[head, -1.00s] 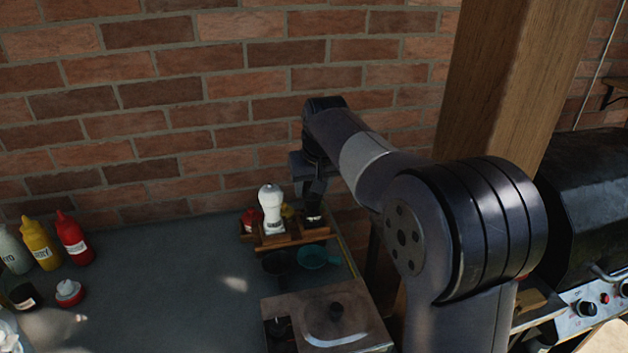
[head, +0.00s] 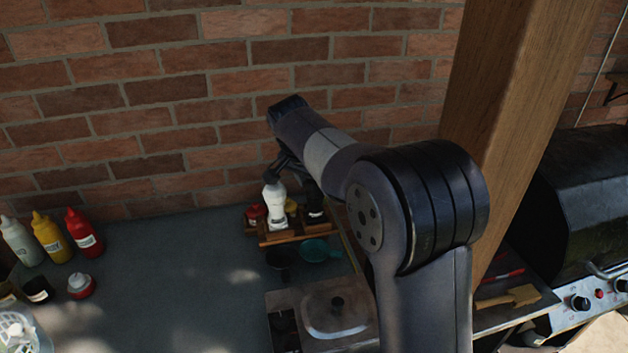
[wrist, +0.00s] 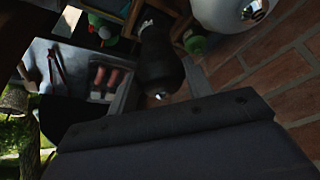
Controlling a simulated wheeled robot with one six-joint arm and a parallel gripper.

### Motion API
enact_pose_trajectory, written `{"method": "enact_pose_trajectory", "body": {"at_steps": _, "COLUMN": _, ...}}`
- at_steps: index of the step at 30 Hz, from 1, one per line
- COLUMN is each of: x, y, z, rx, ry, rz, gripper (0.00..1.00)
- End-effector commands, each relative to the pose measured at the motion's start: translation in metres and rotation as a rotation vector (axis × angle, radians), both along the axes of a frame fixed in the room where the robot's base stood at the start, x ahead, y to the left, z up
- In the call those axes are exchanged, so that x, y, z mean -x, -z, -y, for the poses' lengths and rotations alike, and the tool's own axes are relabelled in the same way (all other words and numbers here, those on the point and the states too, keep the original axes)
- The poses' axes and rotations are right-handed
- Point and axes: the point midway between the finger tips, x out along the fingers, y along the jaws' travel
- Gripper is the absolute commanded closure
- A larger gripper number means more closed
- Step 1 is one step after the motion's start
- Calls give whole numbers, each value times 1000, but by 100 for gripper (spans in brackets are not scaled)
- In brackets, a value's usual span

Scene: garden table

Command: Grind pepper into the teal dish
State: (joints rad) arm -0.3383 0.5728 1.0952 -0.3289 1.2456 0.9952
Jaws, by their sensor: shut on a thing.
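The teal dish (head: 319,250) lies on the grey table in front of a small wooden rack. A black mill (head: 316,205) stands at the rack's right end, and a white mill (head: 275,207) is to its left. In the wrist view the black mill (wrist: 160,60) lies straight ahead of my gripper, and the white mill (wrist: 225,10) is at the top right.
The wooden rack (head: 290,237) also holds small red and yellow containers. A dark dish (head: 279,258) sits left of the teal one. A lidded metal box (head: 335,308) is in front. Sauce bottles (head: 52,237) stand far left. The brick wall is close behind; the table's middle is clear.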

Motion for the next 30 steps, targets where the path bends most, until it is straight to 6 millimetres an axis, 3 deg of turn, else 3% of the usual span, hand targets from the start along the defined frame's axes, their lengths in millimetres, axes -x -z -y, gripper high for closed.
{"method": "enact_pose_trajectory", "body": {"at_steps": 30, "x": 0, "y": 1, "z": 0, "rx": 0, "ry": 77, "rz": -2, "gripper": 74}}
